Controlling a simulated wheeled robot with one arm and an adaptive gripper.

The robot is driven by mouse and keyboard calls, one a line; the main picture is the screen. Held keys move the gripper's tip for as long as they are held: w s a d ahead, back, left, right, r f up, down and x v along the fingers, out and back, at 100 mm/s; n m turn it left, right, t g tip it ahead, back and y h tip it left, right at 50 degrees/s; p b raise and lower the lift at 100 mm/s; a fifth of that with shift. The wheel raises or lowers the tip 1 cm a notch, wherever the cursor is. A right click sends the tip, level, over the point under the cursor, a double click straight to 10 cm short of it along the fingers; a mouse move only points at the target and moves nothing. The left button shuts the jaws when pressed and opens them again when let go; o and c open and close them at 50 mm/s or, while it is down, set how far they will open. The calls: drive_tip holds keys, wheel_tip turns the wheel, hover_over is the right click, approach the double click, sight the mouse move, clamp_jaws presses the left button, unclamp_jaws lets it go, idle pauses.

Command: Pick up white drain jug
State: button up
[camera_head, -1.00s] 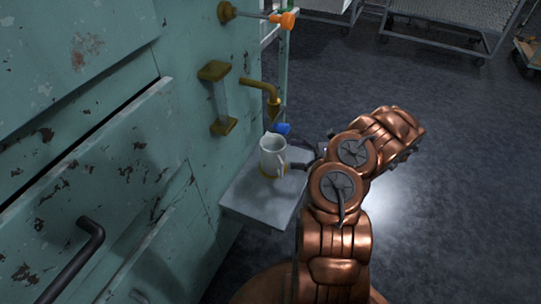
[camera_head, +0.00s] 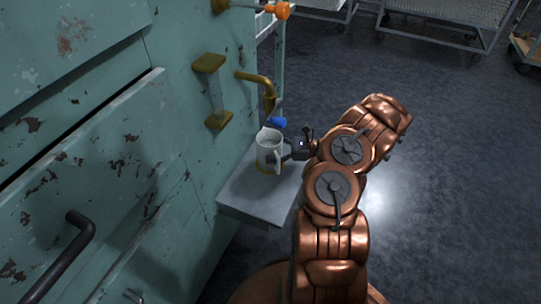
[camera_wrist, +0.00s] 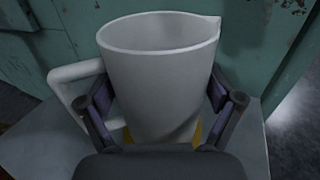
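The white drain jug (camera_head: 268,156) stands upright on a grey shelf (camera_head: 245,207), below a brass spout. In the wrist view the jug (camera_wrist: 158,80) fills the middle, its spout lip at upper right and its handle (camera_wrist: 62,88) at left. My gripper (camera_wrist: 160,95) is open around the jug, one finger on each side; the left finger lies near the handle. Whether the pads touch the wall I cannot tell. In the head view my gripper (camera_head: 294,150) reaches the jug from the right. The jug's lower front is hidden in the wrist view.
A brass tap (camera_head: 262,84) with a blue handle (camera_head: 278,122) hangs just above the jug. The green cabinet wall (camera_head: 185,100) is close behind and left. An orange-ended valve (camera_head: 281,10) is higher up. Open floor (camera_head: 450,170) lies to the right.

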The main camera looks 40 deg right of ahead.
drive_tip(key=c, duration=1.3)
